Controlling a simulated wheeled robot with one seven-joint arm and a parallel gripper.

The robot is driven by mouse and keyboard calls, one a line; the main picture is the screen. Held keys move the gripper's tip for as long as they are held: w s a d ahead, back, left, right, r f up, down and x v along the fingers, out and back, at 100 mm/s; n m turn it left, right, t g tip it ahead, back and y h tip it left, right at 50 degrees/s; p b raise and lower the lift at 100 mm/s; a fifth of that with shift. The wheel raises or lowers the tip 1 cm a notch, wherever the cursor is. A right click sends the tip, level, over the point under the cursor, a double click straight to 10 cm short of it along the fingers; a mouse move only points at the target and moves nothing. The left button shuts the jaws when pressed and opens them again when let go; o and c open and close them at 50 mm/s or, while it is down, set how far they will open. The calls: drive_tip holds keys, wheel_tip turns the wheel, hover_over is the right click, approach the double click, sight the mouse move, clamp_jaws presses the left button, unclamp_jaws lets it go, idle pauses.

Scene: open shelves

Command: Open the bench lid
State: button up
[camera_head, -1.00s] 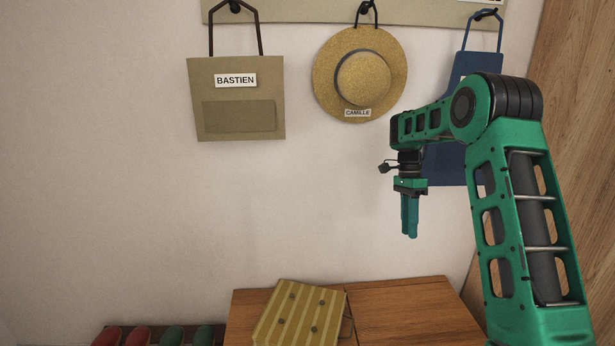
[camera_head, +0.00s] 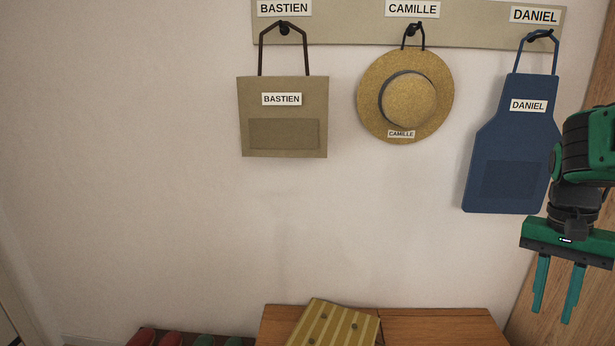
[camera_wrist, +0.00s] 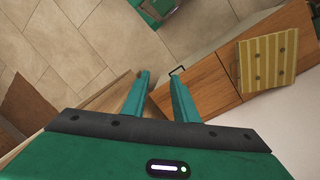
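The wooden bench (camera_head: 440,325) stands against the wall at the bottom of the head view, its top split by a seam into two panels. It also shows at the right in the wrist view (camera_wrist: 205,85), with a small dark handle (camera_wrist: 177,71) at its edge. A yellow striped cushion with dark buttons (camera_head: 340,325) lies on the left panel, close to the seam. My gripper (camera_head: 552,315) is open and empty, fingers down, at the right of the head view. In the wrist view its fingertips (camera_wrist: 159,78) are apart, left of the handle.
Above the bench hang a beige bag (camera_head: 283,115), a straw hat (camera_head: 408,100) and a blue apron (camera_head: 510,150). Red and green shoes (camera_head: 185,340) sit left of the bench. A wooden panel (camera_head: 580,250) stands at the right. Tiled floor (camera_wrist: 90,45) is open in the wrist view.

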drive_tip(key=s+a+f+n, duration=0.1)
drive_tip(key=s, duration=0.3)
drive_tip(key=s+a+f+n+t, duration=0.1)
drive_tip(key=s, duration=0.2)
drive_tip(key=s+a+f+n+y, duration=0.1)
drive_tip(key=s+f, duration=0.1)
drive_tip(key=s, duration=0.2)
drive_tip(key=shift+s+a+n, duration=0.3)
drive_tip(key=shift+a, duration=0.1)
drive_tip(key=c, duration=0.3)
drive_tip(key=shift+s+t, duration=0.15)
drive_tip(key=shift+t, duration=0.15)
clamp_jaws()
drive_tip(key=shift+f, duration=0.1)
